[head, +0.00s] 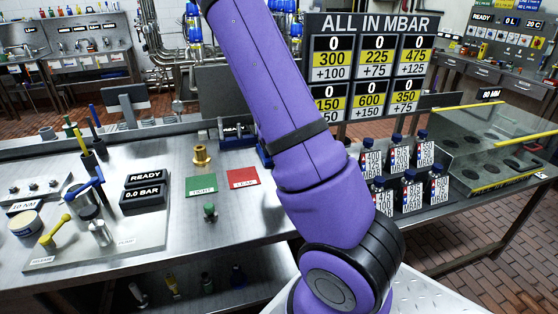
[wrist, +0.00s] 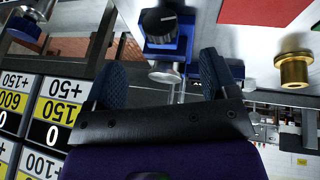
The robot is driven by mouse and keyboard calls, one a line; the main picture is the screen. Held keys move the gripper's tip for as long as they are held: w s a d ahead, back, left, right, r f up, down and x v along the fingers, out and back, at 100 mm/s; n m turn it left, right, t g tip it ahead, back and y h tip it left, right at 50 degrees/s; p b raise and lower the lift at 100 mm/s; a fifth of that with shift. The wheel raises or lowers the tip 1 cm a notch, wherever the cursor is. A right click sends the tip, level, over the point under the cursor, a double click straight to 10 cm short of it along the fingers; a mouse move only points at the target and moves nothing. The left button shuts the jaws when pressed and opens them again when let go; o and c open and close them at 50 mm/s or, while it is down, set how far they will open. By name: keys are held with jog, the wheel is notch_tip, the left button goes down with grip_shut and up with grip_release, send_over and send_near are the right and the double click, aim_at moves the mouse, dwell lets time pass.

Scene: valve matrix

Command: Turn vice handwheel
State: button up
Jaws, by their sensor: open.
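The vice (wrist: 165,48) is blue and shows in the wrist view at the top, just beyond my fingertips. Its handwheel appears to be the black round knob (wrist: 158,22) with a white mark. A silver round part (wrist: 165,72) sticks out below it, between the fingers in the picture. My gripper (wrist: 162,72) is open, with one dark blue padded finger on each side and nothing held. I see no contact with the knob. In the head view my purple arm hides the gripper and most of the vice; only a blue part (head: 263,155) shows beside the arm.
A brass fitting (head: 201,155), a green mat (head: 201,186) and a red mat (head: 243,177) lie on the steel bench (head: 165,240) left of my arm. Several labelled bottles (head: 408,190) stand to the right, below the pressure board (head: 370,60).

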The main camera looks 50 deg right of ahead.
jog(key=shift+x, duration=5.2)
jog(key=c, duration=0.9)
jog(key=shift+c, duration=0.2)
jog(key=shift+s+d+y, duration=0.1)
jog(key=shift+y, duration=0.4)
jog(key=shift+s+d+m+t+y, duration=0.1)
jog(key=shift+m+t+y, duration=0.3)
jog(key=shift+t+y, duration=0.5)
jog(key=shift+m+t+y, duration=0.3)
jog(key=shift+t+y, duration=0.6)
jog(key=shift+y, duration=0.8)
